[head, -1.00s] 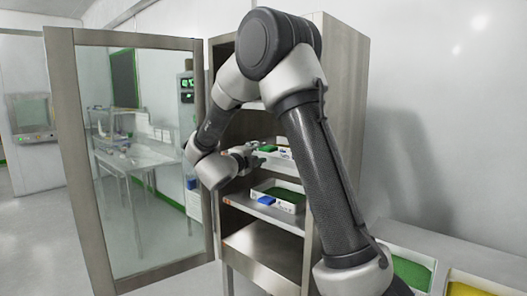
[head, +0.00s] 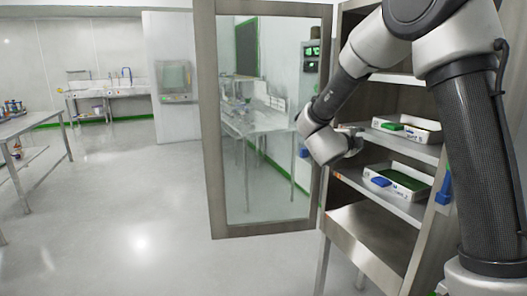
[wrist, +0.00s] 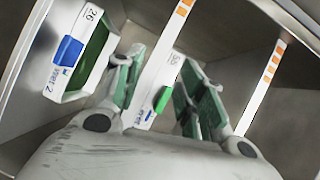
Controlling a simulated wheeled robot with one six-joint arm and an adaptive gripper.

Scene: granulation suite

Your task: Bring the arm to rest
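My gripper (head: 352,138) is in front of the open cabinet, at its left side near the upper tray's level. In the wrist view its two green-padded fingers (wrist: 160,85) are spread apart, with nothing held between them. A white tray (head: 428,136) with a green clip sits on the upper shelf, apart from the fingers. A second white tray (head: 407,198) with a blue clip and green contents sits on the shelf below. My arm is bent, reaching from the right side of the head view.
The framed glass cabinet door (head: 210,130) stands open just left of my gripper. The cabinet's shelves (head: 352,180) lie to the right. Open floor (head: 130,210) lies left of the door. A steel table (head: 30,122) stands at the far left.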

